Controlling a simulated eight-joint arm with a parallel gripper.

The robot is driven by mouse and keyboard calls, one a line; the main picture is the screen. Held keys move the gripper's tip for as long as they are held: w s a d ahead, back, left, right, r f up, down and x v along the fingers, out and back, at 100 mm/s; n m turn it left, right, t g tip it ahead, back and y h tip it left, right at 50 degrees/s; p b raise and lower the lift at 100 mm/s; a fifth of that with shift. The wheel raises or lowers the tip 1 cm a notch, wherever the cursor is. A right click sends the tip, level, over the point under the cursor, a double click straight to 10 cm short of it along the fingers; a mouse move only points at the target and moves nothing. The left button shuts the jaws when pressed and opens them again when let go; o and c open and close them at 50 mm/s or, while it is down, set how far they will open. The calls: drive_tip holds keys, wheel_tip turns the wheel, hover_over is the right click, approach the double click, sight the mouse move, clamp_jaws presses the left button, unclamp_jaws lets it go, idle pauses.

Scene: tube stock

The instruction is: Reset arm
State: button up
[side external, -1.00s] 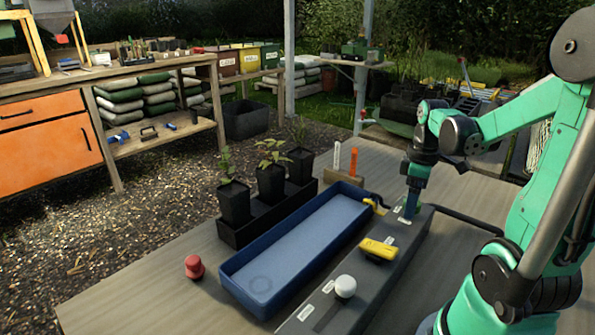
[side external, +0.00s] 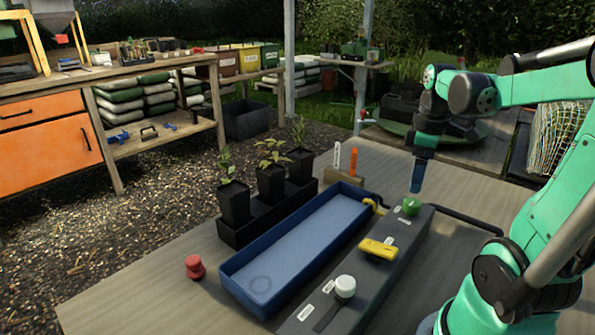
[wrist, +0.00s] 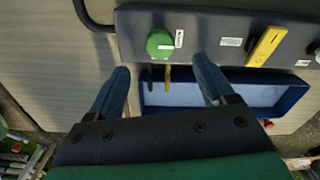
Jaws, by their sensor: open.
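My gripper (side external: 418,178) is in the air just above the far end of a grey control panel (side external: 372,288). Its two blue fingers are apart and empty in the wrist view (wrist: 160,84). A round green knob (side external: 411,206) sits on the panel below the fingertips, clear of them. In the wrist view the green knob (wrist: 160,43) lies ahead of the gap between the fingers. A yellow switch (side external: 378,249) is in the middle of the panel, and a white knob (side external: 345,286) is at its near end.
A blue tray (side external: 232,284) lies alongside the panel. Behind it is a black trough (side external: 232,234) with potted seedlings (side external: 271,183). A red knob-like piece (side external: 194,267) stands on the wooden table (side external: 150,285) at left. A black pipe (side external: 468,219) bends past the panel's far end.

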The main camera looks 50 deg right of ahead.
drive_tip(key=w+a+m+t, duration=0.1)
drive_tip(key=w+a+t, duration=0.2)
drive_tip(key=a, duration=0.7)
drive_tip(key=w+a+m+t, duration=0.1)
drive_tip(key=w+a+t, duration=0.3)
drive_tip(key=a, duration=0.6)
drive_tip(key=shift+w, duration=0.8)
